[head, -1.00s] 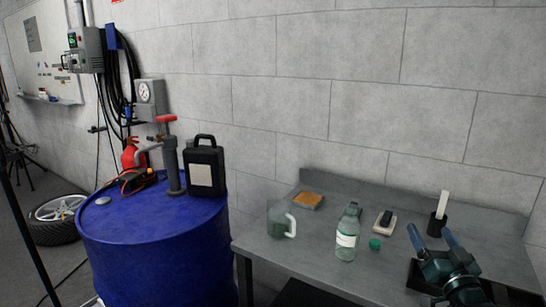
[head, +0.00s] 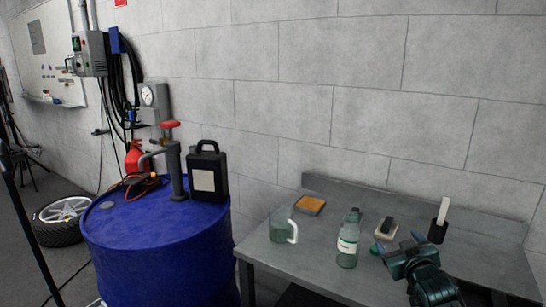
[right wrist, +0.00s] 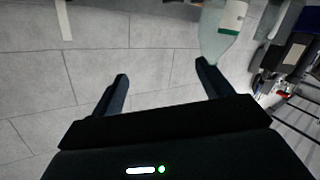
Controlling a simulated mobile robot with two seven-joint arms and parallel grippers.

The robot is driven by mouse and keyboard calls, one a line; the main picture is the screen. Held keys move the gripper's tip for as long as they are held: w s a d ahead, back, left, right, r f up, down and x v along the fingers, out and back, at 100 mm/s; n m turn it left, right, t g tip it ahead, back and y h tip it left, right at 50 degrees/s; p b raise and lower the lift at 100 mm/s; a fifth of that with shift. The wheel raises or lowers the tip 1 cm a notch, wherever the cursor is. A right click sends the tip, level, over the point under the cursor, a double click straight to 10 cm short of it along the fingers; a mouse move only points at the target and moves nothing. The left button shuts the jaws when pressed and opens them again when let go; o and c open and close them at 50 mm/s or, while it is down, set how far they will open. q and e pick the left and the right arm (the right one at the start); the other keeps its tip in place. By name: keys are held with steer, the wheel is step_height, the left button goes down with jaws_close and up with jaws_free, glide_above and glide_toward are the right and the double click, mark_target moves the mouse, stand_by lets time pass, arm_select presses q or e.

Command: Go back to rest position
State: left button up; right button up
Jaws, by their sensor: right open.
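My right gripper (head: 398,244) is at the lower right of the head view, above the front of the grey bench (head: 310,270). Its fingers are spread with nothing between them; they also show spread in the right wrist view (right wrist: 162,76). A clear bottle with a white label (head: 348,242) stands upright on the bench, left of the gripper. In the right wrist view the bottle (right wrist: 222,35) appears at the top, close to the right finger in the picture; whether they touch cannot be told. A green cap (head: 376,248) lies beside the bottle, close to the gripper. My left gripper is not in view.
The bench also holds a clear jug (head: 281,227), a sponge (head: 310,205), a block-like item (head: 386,228) and a black cup (head: 437,233). Left of it stands a blue drum (head: 160,255) bearing a black canister (head: 206,173) and a pump. The bench's middle back is clear.

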steer(key=shift+n+g+y, duration=0.3)
steer(key=shift+g+y, duration=0.2)
steer(key=shift+g, duration=0.1)
steer(key=s+a+f, duration=0.1)
steer(key=s+f, duration=0.1)
steer(key=s+a+f, duration=0.2)
steer(key=f, duration=0.1)
steer(key=s+a+f, duration=0.1)
steer(key=s+f, duration=0.1)
steer(key=shift+a+f, duration=0.2)
steer(key=s+a+f+g+y, duration=0.1)
steer(key=s+a+f, duration=0.3)
steer(key=s, duration=0.6)
steer(key=s+a+f+g+y, duration=0.1)
steer(key=s+a+f, duration=0.3)
steer(key=s, duration=0.6)
steer(key=s+a+f+g+y, duration=0.1)
steer(key=s+a+f, duration=0.3)
steer(key=s, duration=0.6)
steer(key=shift+a+m+g, duration=0.4)
steer(key=shift+a+g, duration=0.3)
